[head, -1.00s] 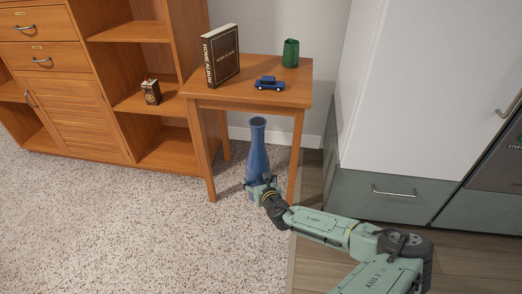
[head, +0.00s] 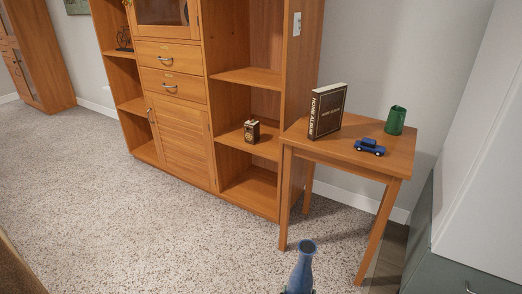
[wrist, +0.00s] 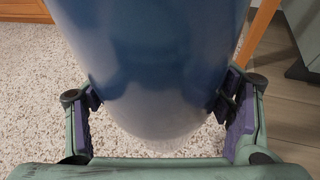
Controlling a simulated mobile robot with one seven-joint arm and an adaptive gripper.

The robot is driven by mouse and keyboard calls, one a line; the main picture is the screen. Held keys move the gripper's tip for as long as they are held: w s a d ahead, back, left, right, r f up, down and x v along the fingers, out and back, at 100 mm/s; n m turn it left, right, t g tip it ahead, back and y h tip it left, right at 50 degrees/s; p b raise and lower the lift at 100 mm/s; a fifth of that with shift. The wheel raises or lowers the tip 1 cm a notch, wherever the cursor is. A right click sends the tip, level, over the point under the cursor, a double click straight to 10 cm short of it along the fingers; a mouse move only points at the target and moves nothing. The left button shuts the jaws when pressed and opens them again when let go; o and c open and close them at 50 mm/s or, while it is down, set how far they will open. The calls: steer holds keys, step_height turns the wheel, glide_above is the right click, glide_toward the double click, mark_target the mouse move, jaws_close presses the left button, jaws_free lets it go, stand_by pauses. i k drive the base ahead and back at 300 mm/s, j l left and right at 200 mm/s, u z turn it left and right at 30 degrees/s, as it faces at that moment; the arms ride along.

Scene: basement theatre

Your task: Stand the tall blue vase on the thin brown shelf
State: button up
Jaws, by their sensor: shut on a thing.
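The tall blue vase (head: 301,266) shows at the bottom edge of the head view, neck and mouth up; its lower part is cut off there. In the wrist view its rounded blue body (wrist: 160,75) fills the middle, with carpet beyond it. My gripper (wrist: 160,104) is shut on the vase, one purple-padded finger on each side. A brown wooden unit with thin shelf boards stands ahead; its upper open board (head: 248,77) is bare. I cannot tell which board the task means.
A wooden side table (head: 345,155) right of the unit bears a dark book (head: 327,112), a green cup (head: 396,120) and a blue toy car (head: 369,147). A small dark box (head: 251,131) sits on a lower board. Carpet at left is clear. A white cabinet (head: 487,150) stands right.

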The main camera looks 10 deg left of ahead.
mark_target(253, 76)
steer(key=i+j, duration=0.2)
steer(key=j, duration=0.2)
steer(key=i+j, duration=0.2)
steer(key=j, duration=0.15)
steer(key=i+j, duration=0.15)
steer(key=j, duration=0.25)
steer(key=i+j, duration=0.2)
steer(key=j, duration=0.2)
steer(key=i+j, duration=0.2)
steer(key=j, duration=0.2)
steer(key=i+j, duration=0.2)
steer(key=j, duration=0.15)
steer(key=i+j, duration=0.15)
steer(key=j, duration=0.25)
steer(key=i+z, duration=0.05)
